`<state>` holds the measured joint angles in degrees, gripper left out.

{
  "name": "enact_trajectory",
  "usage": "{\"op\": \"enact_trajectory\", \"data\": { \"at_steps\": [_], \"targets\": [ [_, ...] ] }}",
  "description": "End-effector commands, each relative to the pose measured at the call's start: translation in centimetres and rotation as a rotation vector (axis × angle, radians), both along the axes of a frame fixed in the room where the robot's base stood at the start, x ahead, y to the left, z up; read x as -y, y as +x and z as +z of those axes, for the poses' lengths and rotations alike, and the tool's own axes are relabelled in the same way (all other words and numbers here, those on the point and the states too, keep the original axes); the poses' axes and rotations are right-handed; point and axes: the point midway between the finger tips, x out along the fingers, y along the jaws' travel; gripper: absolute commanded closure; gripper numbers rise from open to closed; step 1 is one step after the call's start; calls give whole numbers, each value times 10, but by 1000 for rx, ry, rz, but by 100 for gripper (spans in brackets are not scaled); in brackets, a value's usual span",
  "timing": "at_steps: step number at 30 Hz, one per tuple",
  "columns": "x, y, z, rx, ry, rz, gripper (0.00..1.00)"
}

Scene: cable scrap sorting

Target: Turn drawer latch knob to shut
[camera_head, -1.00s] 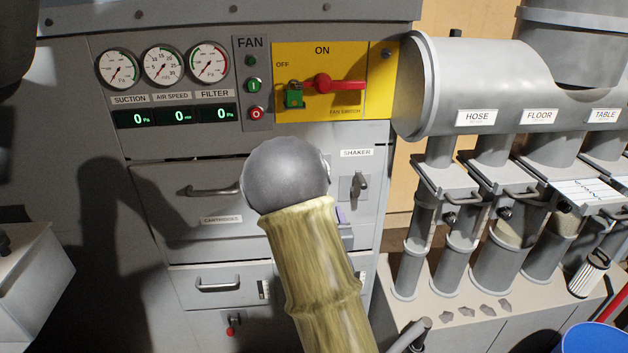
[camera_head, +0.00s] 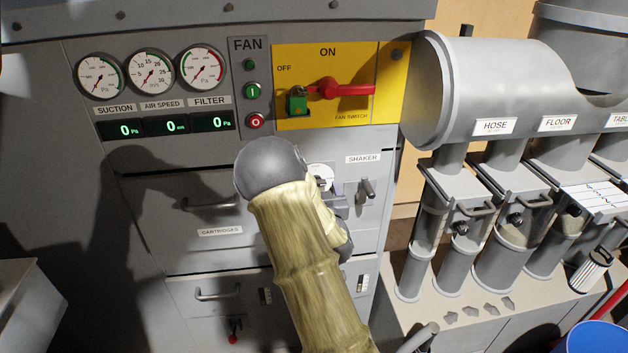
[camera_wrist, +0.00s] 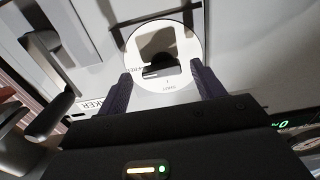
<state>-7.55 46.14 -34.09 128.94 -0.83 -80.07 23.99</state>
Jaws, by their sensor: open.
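The drawer latch shows in the wrist view as a white round plate (camera_wrist: 180,82) with small print and a dark shape, knob or shadow, at its middle. In the head view a sliver of the plate (camera_head: 319,171) shows right of my arm, on the cartridges drawer front (camera_head: 160,240). My gripper (camera_wrist: 159,74) is open, with one dark finger on each side of the plate's lower part in the wrist view. I cannot tell whether the fingers touch the knob. The drawer looks closed. My forearm hides most of the latch in the head view.
The shaker lever (camera_head: 367,190) stands out just right of my gripper. The drawer handle (camera_head: 210,206) is to the left, and a lower drawer handle (camera_head: 218,293) is below. The yellow fan switch panel (camera_head: 325,105) is above; pipes with gates stand at the right.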

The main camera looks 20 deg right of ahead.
Motion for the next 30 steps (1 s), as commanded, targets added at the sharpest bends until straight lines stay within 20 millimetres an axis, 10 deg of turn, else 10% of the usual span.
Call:
{"op": "enact_trajectory", "data": {
  "at_steps": [12,19,30],
  "targets": [
    [-6,8,0,0,0,16,32],
    [-6,8,0,0,0,17,76],
    [-4,7,-2,-10,-28,14,77]
  ]
}}
